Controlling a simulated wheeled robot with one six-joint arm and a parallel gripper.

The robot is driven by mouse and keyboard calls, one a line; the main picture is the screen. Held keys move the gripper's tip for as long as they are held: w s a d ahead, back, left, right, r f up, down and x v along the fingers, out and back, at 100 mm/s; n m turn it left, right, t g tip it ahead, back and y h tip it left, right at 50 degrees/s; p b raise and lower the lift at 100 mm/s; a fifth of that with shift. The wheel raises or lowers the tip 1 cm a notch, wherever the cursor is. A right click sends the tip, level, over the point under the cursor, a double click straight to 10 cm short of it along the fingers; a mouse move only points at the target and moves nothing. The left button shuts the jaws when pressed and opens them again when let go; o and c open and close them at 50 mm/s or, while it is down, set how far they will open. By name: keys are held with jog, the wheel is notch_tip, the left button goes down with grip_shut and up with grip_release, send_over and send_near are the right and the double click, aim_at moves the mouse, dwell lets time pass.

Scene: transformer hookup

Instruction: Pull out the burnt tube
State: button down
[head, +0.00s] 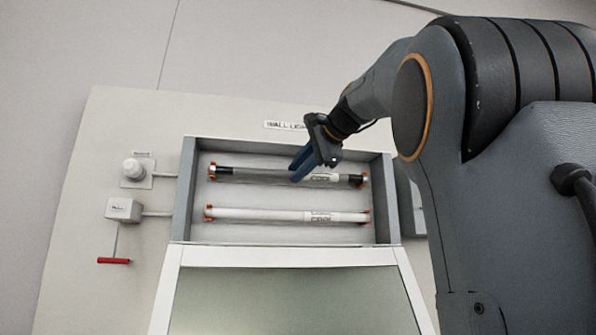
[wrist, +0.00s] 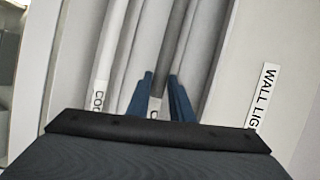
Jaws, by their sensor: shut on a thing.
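The burnt tube (head: 258,176) is the upper of two tubes in the wall light box, grey with blackened ends. It lies level, with its ends at the orange-red holders. My gripper (head: 298,174) has blue fingers and is shut on this tube, right of its middle, near its printed label. In the wrist view the burnt tube (wrist: 172,55) runs between the two blue fingers (wrist: 160,90). The fingers cover part of its label. The lower tube (head: 255,214) is white and sits in its own holders.
The box has grey side walls (head: 186,200) close to the tube ends. Its pale cover (head: 290,300) hangs open below. On the left are a white round fitting (head: 133,169) and a small switch box (head: 122,209) with a red pull handle (head: 114,261). A "WALL LIG..." label (wrist: 263,95) is above the box.

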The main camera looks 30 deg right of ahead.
jog(key=shift+s+a, duration=0.1)
jog(key=shift+s, duration=0.35)
jog(key=shift+s+a, duration=0.1)
jog(key=shift+s, duration=0.2)
jog(key=shift+s+a+b, duration=0.15)
jog(key=shift+s+b, duration=0.1)
jog(key=shift+s, duration=0.3)
jog(key=shift+s+a+b, duration=0.15)
jog(key=shift+s+b, duration=0.05)
jog(key=shift+s, duration=0.3)
jog(key=s, duration=0.2)
jog(key=s+a+b, duration=0.1)
jog(key=s, duration=0.1)
jog(key=shift+s+a, duration=0.15)
jog(key=shift+s, duration=0.2)
jog(key=shift+w, duration=0.15)
